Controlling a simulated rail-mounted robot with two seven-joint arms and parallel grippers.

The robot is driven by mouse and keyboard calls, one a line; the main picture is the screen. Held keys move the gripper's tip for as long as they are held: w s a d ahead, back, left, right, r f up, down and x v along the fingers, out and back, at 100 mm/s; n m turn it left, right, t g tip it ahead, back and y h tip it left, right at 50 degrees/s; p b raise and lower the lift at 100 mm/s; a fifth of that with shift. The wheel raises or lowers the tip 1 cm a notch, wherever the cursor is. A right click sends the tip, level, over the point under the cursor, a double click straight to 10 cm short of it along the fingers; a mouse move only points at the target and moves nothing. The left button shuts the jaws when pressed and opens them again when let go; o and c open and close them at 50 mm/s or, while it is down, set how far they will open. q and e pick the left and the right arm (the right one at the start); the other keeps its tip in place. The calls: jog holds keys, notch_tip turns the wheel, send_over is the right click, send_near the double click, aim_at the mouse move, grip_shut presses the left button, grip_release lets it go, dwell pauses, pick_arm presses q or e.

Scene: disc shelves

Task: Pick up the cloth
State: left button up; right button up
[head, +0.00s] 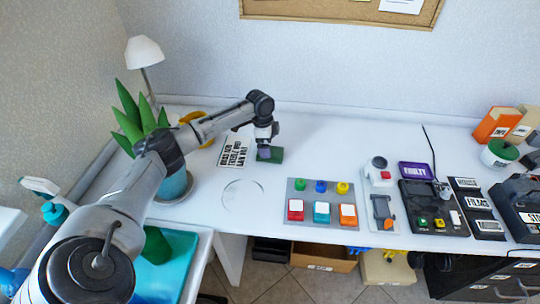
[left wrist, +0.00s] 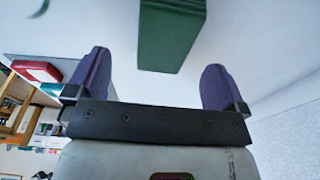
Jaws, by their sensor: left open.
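A green folded cloth (head: 277,157) lies on the white table, just right of a printed sign. My left gripper (head: 264,152) is over its left part in the head view, pointing down. In the left wrist view the cloth (left wrist: 170,35) shows as a dark green slab beyond the two purple fingers. The left gripper (left wrist: 156,78) is open, with the fingers wide apart and nothing between them. The cloth appears apart from both fingers, and part of it is hidden by the gripper in the head view. My right gripper is not in view.
The printed sign (head: 234,150) lies left of the cloth. A potted plant (head: 175,186) and a lamp (head: 144,52) stand at the left. A grey panel with coloured buttons (head: 325,215) lies to the right. The table between the cloth and the panel is clear.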

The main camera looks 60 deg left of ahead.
pick_arm(q)
jog(key=f+b, duration=0.2)
jog(key=f, duration=0.1)
jog(key=f+b, duration=0.1)
jog(key=f, duration=0.1)
jog(key=shift+w+d, duration=0.1)
jog(key=shift+w, duration=0.3)
jog(key=shift+c, duration=0.5)
jog(key=c, duration=0.9)
